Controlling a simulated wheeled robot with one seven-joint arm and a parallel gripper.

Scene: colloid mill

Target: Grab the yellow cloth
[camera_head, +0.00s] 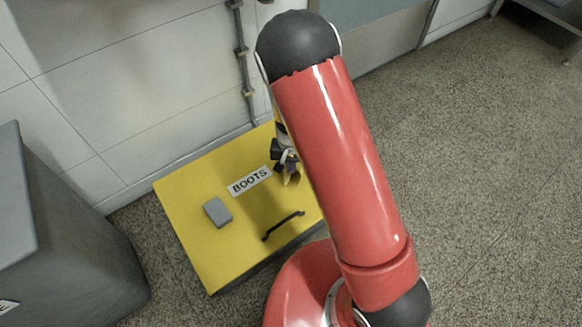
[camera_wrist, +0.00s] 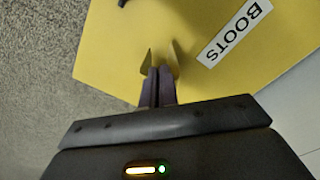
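My gripper (camera_wrist: 157,88) is over the yellow lid, and its two dark purple fingers are almost together. Small yellow-brown folds (camera_wrist: 174,58) stand out past the fingertips in the wrist view. They look like the yellow cloth pinched between the fingers, but they blend with the yellow lid behind. In the head view my gripper (camera_head: 288,170) is partly hidden by my red arm, with a small yellow-brown piece (camera_head: 295,179) at its tips. I cannot tell whether the cloth touches the lid.
A yellow box (camera_head: 195,245) labelled BOOTS stands against the white wall. Its lid carries a grey block (camera_head: 217,212) and a black handle (camera_head: 283,225). A large grey bin (camera_head: 75,240) stands at left.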

